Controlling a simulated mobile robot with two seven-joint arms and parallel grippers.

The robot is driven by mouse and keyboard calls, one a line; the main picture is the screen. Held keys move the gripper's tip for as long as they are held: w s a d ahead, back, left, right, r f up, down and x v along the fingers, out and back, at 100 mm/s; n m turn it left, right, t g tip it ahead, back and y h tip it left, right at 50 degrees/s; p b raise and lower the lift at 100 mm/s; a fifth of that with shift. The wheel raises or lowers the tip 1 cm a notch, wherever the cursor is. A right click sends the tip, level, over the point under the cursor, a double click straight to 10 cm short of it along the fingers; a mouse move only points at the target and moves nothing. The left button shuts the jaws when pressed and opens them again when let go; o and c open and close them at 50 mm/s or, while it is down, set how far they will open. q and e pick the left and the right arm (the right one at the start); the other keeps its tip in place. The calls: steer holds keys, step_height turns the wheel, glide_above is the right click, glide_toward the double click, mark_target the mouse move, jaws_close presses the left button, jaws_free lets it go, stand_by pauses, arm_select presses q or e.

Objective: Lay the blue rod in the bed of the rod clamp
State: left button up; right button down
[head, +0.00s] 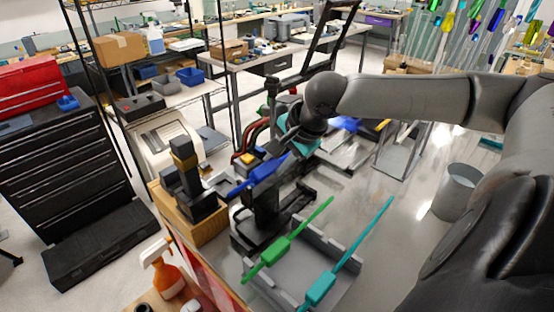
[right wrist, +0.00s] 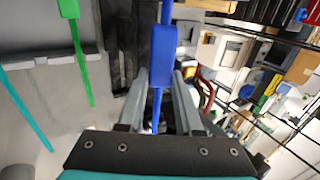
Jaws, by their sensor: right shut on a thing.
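The blue rod (head: 261,174), with a thicker block in its middle, is held in the air by my right gripper (head: 284,152). In the right wrist view, the rod (right wrist: 163,55) runs between the two fingers of the gripper (right wrist: 160,92), its thick block reaching beyond the fingertips. In the head view, the rod's lower end points left toward a dark upright device (head: 186,172) that looks like the rod clamp. It stands on a wooden box; its bed cannot be made out clearly. My left gripper is not in view.
A grey tray (head: 341,288) at front centre carries a green rod (head: 280,249) and a teal rod (head: 322,286). An orange spray bottle (head: 168,280) stands front left. A black tool chest (head: 75,165) is at the left. A grey bin (head: 456,190) stands at the right.

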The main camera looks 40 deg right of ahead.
steer(key=c, duration=0.5)
jaws_free()
steer(key=shift+r, duration=0.1)
steer(key=shift+v, duration=1.15)
steer(key=p+v, duration=0.1)
steer(key=v, duration=1.1)
steer(key=shift+s+r+p, duration=0.25)
steer(key=shift+r+p, duration=0.05)
steer(key=shift+p, duration=0.05)
